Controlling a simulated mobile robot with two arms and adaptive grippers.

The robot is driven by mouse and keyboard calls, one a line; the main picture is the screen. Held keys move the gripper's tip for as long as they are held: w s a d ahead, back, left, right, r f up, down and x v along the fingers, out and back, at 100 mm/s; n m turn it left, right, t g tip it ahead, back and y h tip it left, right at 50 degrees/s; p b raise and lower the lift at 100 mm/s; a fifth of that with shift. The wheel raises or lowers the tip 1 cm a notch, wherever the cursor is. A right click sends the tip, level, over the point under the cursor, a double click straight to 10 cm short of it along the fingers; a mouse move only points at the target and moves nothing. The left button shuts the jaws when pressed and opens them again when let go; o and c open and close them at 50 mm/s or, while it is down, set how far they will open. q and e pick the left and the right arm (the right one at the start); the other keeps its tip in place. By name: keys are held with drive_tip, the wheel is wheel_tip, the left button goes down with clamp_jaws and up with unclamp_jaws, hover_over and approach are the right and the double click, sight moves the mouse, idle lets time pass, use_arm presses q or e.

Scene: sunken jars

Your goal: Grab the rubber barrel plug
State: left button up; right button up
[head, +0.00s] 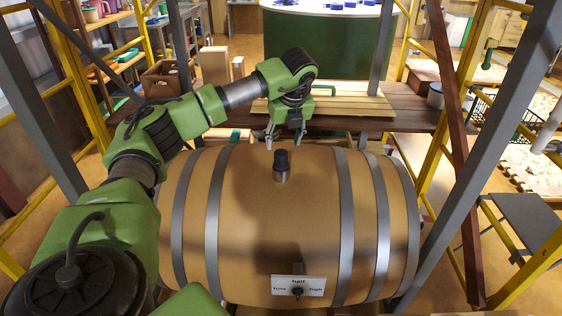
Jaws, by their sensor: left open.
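The rubber barrel plug (281,159) is black and stands upright in a short metal collar (281,175) on top of the wooden barrel (275,215). The barrel lies on its side with grey metal hoops. My left gripper (285,138) points down just behind and above the plug in the head view. Its fingers are apart and nothing shows between them. I cannot tell the exact gap to the plug. My right gripper is not in view.
A wooden bench with pale slats (345,104) is behind the barrel. A small sign (298,285) with a black knob is on the barrel's front. Grey posts and yellow frames (425,165) stand on both sides. A round green table (325,45) is at the back.

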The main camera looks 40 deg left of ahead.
sight(281, 153)
use_arm(q)
drive_tip(key=x, duration=0.4)
drive_tip(key=shift+f, duration=0.15)
drive_tip(key=p+x, duration=0.2)
drive_tip(key=x, duration=0.2)
drive_tip(key=shift+w+f, duration=0.15)
drive_tip(key=shift+w, duration=0.05)
drive_tip(key=shift+w+a+f, duration=0.1)
drive_tip(key=shift+a+f, duration=0.1)
drive_tip(key=shift+f, duration=0.25)
drive_tip(key=shift+c, duration=0.3)
drive_tip(key=c, duration=1.1)
